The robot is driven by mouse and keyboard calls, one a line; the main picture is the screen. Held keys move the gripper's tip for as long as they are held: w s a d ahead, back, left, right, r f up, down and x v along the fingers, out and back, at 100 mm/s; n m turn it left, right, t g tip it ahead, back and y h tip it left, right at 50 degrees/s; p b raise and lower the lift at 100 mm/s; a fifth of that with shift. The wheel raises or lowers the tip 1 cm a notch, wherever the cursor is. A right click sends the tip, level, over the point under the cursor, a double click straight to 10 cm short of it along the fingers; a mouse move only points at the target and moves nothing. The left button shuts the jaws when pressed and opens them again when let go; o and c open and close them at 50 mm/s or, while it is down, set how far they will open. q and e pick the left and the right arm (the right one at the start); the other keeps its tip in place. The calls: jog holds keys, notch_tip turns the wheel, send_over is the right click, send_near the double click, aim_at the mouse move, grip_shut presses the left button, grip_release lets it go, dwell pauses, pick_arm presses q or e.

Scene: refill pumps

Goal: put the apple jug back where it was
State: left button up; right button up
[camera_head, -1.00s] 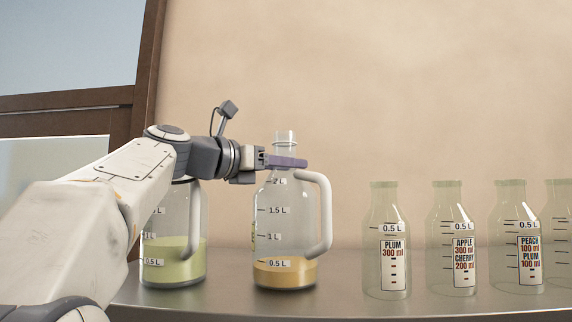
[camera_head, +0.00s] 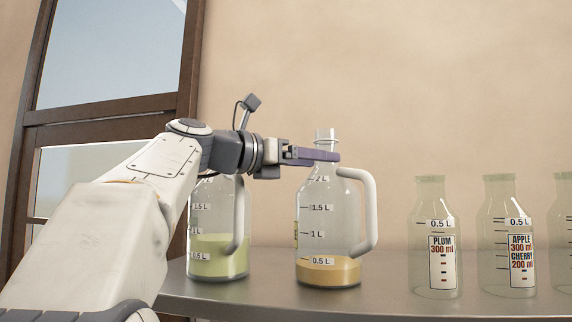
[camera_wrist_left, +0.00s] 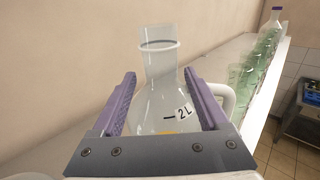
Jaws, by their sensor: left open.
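A clear jug with amber liquid (camera_head: 328,270) and a white handle stands upright on the metal counter. A second jug with pale green liquid (camera_head: 218,257) stands to its left, partly behind my arm. No fruit name is readable on either, so I cannot tell which is the apple jug. My left gripper (camera_head: 325,156) is open at the amber jug's neck. In the left wrist view its purple fingers (camera_wrist_left: 159,75) lie on either side of the jug's shoulder (camera_wrist_left: 160,112), with the neck between them. My right gripper is not in view.
Clear bottles stand in a row to the right, one labelled plum (camera_head: 434,265) and one labelled apple and cherry (camera_head: 510,265). The counter (camera_head: 385,300) is bare between the amber jug and the plum bottle. A wall stands close behind.

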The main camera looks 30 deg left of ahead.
pick_arm(q)
jog(key=b+v, duration=0.2)
jog(key=v, duration=0.6)
jog(key=shift+s, duration=0.25)
jog(key=shift+a, duration=0.1)
